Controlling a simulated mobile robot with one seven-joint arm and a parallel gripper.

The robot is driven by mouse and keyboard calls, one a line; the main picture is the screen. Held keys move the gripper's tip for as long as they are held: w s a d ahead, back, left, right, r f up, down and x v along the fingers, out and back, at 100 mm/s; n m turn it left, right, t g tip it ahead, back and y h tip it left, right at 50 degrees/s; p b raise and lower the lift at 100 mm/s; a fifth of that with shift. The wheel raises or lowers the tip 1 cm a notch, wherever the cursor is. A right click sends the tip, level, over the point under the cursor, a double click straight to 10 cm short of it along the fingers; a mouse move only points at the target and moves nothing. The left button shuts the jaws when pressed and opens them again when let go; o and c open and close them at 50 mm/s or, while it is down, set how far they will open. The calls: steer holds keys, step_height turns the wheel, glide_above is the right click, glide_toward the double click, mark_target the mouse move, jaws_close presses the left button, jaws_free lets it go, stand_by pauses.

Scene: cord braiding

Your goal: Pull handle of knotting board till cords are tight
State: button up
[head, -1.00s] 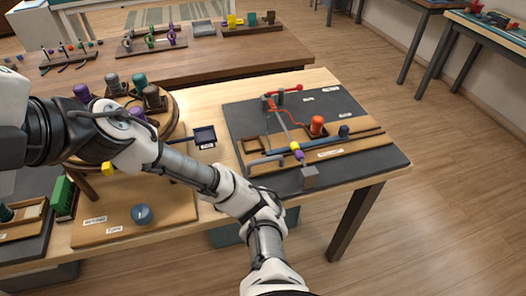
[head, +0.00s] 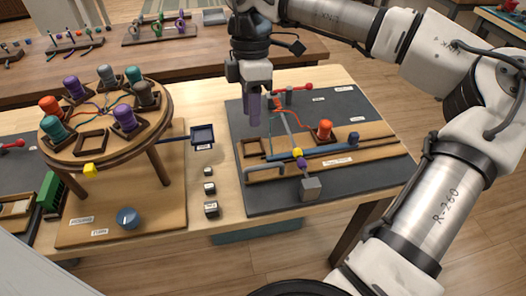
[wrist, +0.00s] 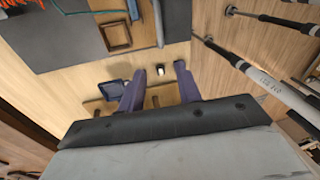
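The knotting board (head: 385,150) is a wooden strip on a dark mat (head: 335,105) at the right of the table. It bears a red-tipped lever (head: 305,87), an orange spool (head: 324,130), a long blue bar (head: 320,149) and a grey bent bar (head: 265,172). I cannot tell for sure which is the handle. Cords (head: 283,122) run forward to a yellow and purple piece (head: 299,157) near a grey block (head: 311,188). My gripper (head: 253,122) points down above the mat's back left part. In the wrist view its fingers (wrist: 160,85) are apart with nothing held.
A round braiding stand (head: 105,125) with several coloured bobbins stands at the left. A small dark blue tray (head: 203,135) and several small dark blocks (head: 210,190) lie between stand and mat. A blue knob (head: 127,217) sits front left.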

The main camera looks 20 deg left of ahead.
steer(key=w+d, duration=0.1)
steer(key=d, duration=0.1)
steer(key=m+p, duration=0.1)
steer(key=p, duration=0.1)
glide_toward(266, 165)
steer(key=shift+h, duration=0.3)
steer(key=x, duration=0.8)
steer(key=shift+a, duration=0.35)
steer(key=shift+c, duration=0.3)
jaws_close()
